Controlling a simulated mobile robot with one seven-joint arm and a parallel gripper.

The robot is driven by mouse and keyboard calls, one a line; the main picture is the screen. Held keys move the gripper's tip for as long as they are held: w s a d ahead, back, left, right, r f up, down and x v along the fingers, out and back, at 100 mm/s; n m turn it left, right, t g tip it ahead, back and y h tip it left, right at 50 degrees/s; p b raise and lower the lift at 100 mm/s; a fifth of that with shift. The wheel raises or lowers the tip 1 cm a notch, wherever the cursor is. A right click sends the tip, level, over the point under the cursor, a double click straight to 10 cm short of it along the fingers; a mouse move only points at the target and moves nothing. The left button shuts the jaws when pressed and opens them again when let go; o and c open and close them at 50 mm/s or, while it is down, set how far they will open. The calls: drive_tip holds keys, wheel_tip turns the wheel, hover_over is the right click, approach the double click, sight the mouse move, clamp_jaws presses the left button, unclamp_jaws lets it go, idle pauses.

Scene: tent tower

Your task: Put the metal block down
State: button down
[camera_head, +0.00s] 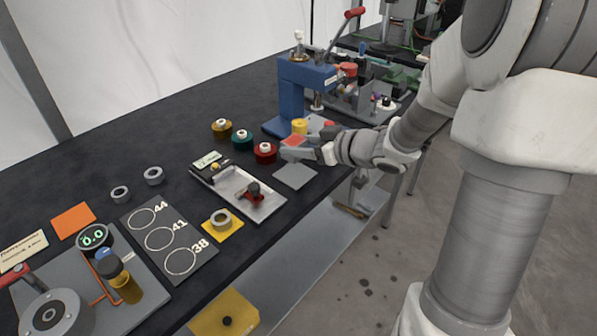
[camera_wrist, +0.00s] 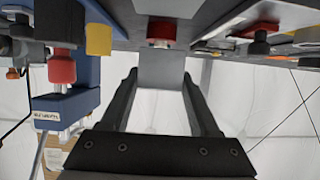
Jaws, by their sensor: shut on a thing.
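My gripper (camera_head: 304,152) reaches over the table's right edge in the head view, low above a grey square pad (camera_head: 295,176). In the wrist view my gripper (camera_wrist: 161,78) has its two dark fingers on either side of a plain grey metal block (camera_wrist: 161,66). It is shut on this block. In the head view the block is small and hard to tell from the fingertips. I cannot tell whether it touches anything below.
The dark table (camera_head: 165,125) holds a blue press (camera_head: 300,88) behind my gripper. A red spool (camera_head: 265,153) and a metal tray (camera_head: 240,190) are to the left. A yellow cylinder (camera_head: 299,126) stands close behind. Clear table lies at the far left.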

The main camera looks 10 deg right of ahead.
sight(300, 176)
drive_tip(key=shift+f+b, duration=0.95)
drive_tip(key=shift+f, duration=1.55)
drive_tip(key=shift+f, duration=0.2)
drive_tip(key=shift+c, duration=0.6)
unclamp_jaws()
drive_tip(key=shift+s+d+r, duration=0.15)
drive_tip(key=shift+r, duration=0.2)
drive_tip(key=p+v, duration=0.4)
drive_tip(key=v, duration=0.7)
drive_tip(key=shift+s, duration=0.25)
drive_tip(key=shift+d, duration=0.15)
